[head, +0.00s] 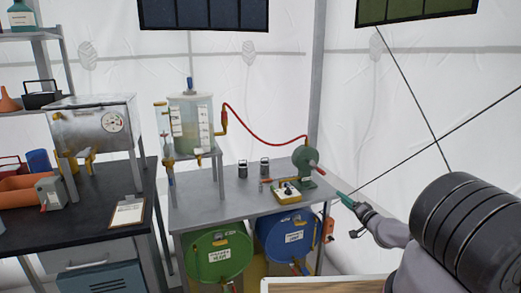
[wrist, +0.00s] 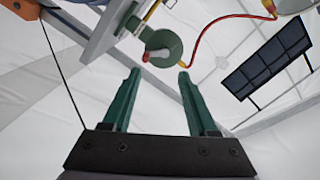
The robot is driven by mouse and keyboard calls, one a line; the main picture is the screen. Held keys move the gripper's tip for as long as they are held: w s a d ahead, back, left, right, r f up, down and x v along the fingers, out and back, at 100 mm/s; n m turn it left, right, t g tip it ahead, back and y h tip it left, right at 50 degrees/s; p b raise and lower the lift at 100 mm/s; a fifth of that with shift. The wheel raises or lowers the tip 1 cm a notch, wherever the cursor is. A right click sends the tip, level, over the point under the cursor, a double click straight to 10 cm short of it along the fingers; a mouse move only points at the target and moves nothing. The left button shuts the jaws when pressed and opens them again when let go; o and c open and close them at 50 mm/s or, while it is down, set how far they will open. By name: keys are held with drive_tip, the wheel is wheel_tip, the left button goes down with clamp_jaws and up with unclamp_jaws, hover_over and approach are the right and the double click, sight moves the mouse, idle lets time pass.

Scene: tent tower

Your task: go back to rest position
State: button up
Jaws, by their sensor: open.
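My gripper (head: 346,200) is at the right of the grey bench in the head view, just off its right edge. In the wrist view its two green fingers (wrist: 158,76) are spread apart with nothing between them. Beyond the fingertips is a round green device (wrist: 160,48) with a red handle. The same green device (head: 305,160) stands on the bench in the head view, apart from my gripper.
The grey bench (head: 235,202) carries a clear tank (head: 191,125), two small dark canisters and a yellow box (head: 287,192). A red hose (head: 255,136) runs from tank to device. Green (head: 216,256) and blue (head: 288,238) drums lie below. Dark cords cross the right side.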

drive_tip(key=s+a+r+m+g+y, duration=0.2)
drive_tip(key=s+a+r+m+g, duration=0.4)
drive_tip(key=m, duration=1.1)
drive_tip(key=s+a+r+m+g+y, duration=0.3)
drive_tip(key=r+m+g, duration=0.35)
drive_tip(key=m, duration=1.05)
drive_tip(key=s+r+m+t+h, duration=0.1)
drive_tip(key=s+r+m+h, duration=0.2)
drive_tip(key=s+r+m, duration=0.5)
drive_tip(key=s+r+m+t+h, duration=0.1)
drive_tip(key=s+r+m+h, duration=0.2)
drive_tip(key=s+r+m, duration=0.5)
drive_tip(key=s+r+m+t+h, duration=0.1)
drive_tip(key=s+r+m+h, duration=0.2)
drive_tip(key=s+r+m, duration=0.5)
wheel_tip(320, 180, up, 9)
drive_tip(key=m, duration=1.1)
drive_tip(key=shift+s+d+r+h, duration=0.15)
drive_tip(key=shift+s+h, duration=0.1)
drive_tip(key=shift+h, duration=0.15)
